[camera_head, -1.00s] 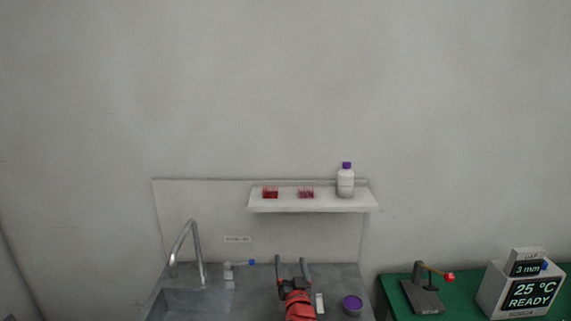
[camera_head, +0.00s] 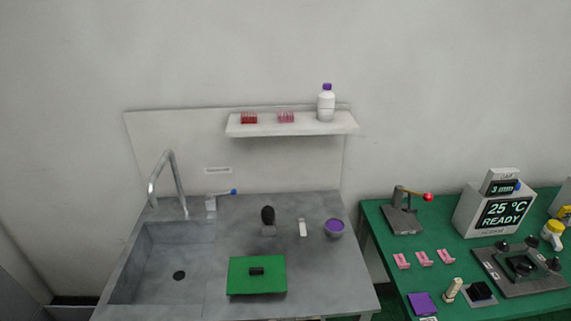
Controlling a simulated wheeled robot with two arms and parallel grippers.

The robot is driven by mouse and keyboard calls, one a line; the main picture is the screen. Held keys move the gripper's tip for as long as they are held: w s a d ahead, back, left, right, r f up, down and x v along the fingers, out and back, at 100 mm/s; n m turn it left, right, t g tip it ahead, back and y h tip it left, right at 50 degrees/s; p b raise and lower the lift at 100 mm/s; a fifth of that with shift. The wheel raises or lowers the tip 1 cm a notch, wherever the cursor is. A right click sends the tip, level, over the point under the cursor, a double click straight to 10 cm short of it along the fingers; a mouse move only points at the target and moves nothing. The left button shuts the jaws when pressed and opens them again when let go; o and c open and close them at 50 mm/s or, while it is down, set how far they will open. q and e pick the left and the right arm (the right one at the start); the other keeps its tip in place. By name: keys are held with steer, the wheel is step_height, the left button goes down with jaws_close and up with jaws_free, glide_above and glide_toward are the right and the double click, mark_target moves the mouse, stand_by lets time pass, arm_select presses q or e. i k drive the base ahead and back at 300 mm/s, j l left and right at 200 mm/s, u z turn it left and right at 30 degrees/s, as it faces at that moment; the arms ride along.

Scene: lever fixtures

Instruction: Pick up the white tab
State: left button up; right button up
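A small upright white piece (camera_head: 302,227), which looks like the white tab, is on the grey counter (camera_head: 220,300) between a black-topped item and a purple-topped bowl. Its top is white and its lower part looks greyer; details are too small to tell. Nothing is touching it. Neither of my grippers is in view.
A black oval item on a grey base (camera_head: 268,216) and the purple-topped bowl (camera_head: 334,228) flank it. A green board with a black handle (camera_head: 258,282) lies in front. A sink (camera_head: 165,265) with a tap is left; a shelf (camera_head: 292,124) hangs behind. A green table (camera_head: 385,257) is right.

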mark_target(302, 224)
steer(key=i+l+z, duration=0.1)
steer(key=l, duration=0.25)
steer(key=i+l+z, duration=0.1)
steer(key=l, duration=0.25)
steer(key=i+l, duration=0.15)
steer(key=l, duration=0.2)
steer(key=i+l+z, duration=0.15)
steer(key=l, duration=0.2)
steer(key=i+l+z, duration=0.1)
steer(key=l, duration=0.25)
